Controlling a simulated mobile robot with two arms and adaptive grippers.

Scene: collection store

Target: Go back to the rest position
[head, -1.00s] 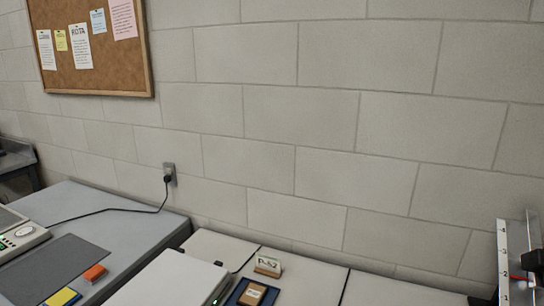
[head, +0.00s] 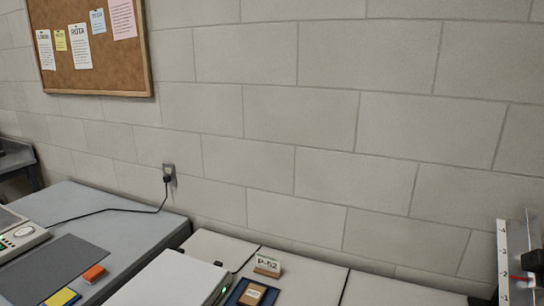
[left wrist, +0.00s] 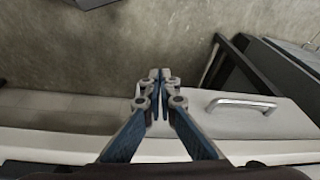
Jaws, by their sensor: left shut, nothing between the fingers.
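My left gripper (left wrist: 159,78) shows in the left wrist view, with its two fingers together and nothing between them. It hangs over a bare grey floor, in front of a light cabinet front with a metal bar handle (left wrist: 240,104). The fingertips touch nothing that I can see. Neither gripper shows in the head view. My right gripper is in no view.
In the head view a grey bench (head: 128,228) carries a dark mat (head: 45,262), an orange block (head: 94,273) and a power cord. Beside it are a white box (head: 168,280), a blue tray (head: 235,293) and a P-52 sign (head: 267,266). A block wall stands behind.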

